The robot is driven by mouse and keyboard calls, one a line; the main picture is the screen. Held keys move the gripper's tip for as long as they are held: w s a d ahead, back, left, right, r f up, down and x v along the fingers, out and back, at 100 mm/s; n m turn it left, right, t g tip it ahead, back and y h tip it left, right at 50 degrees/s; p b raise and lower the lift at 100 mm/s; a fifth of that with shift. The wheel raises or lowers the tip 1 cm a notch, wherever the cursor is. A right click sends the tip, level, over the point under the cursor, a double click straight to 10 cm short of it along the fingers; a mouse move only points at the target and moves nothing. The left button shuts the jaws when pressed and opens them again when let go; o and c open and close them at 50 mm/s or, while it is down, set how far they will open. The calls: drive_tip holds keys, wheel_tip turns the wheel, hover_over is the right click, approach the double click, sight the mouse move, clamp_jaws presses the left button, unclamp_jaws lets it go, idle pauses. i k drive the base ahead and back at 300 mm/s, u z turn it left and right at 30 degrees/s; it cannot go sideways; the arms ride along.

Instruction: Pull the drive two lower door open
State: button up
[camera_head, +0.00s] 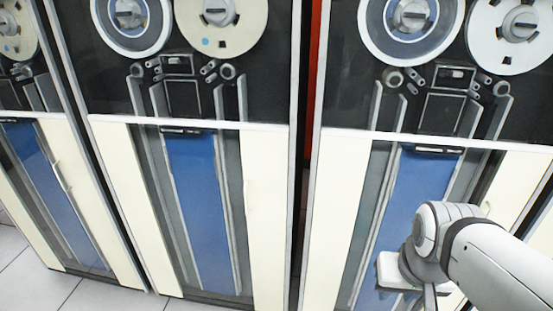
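Three tape drive cabinets stand side by side, each with a lower front of cream panels around a blue strip. No numbers show, so I cannot tell which is drive two. The middle lower front (262,215) looks closed, with a faint pale handle (249,193). The right lower front (335,215) is partly behind my arm. A small pale handle (487,208) shows on its right cream panel, beside a dark strip. The left lower front (88,190) has a slim handle (61,176). My gripper (428,297) is low before the right cabinet, cut off by the bottom edge; its fingers are unclear.
Tape reels (410,22) sit in the dark upper sections above white ledges. A narrow dark gap with a red strip (314,75) separates the middle and right cabinets. Pale floor tiles (25,262) show at bottom left, clear of objects.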

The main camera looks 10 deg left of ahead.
sight(264, 147)
drive_tip(key=u, duration=0.4)
drive_tip(key=i, duration=0.9)
drive_tip(key=u, duration=0.85)
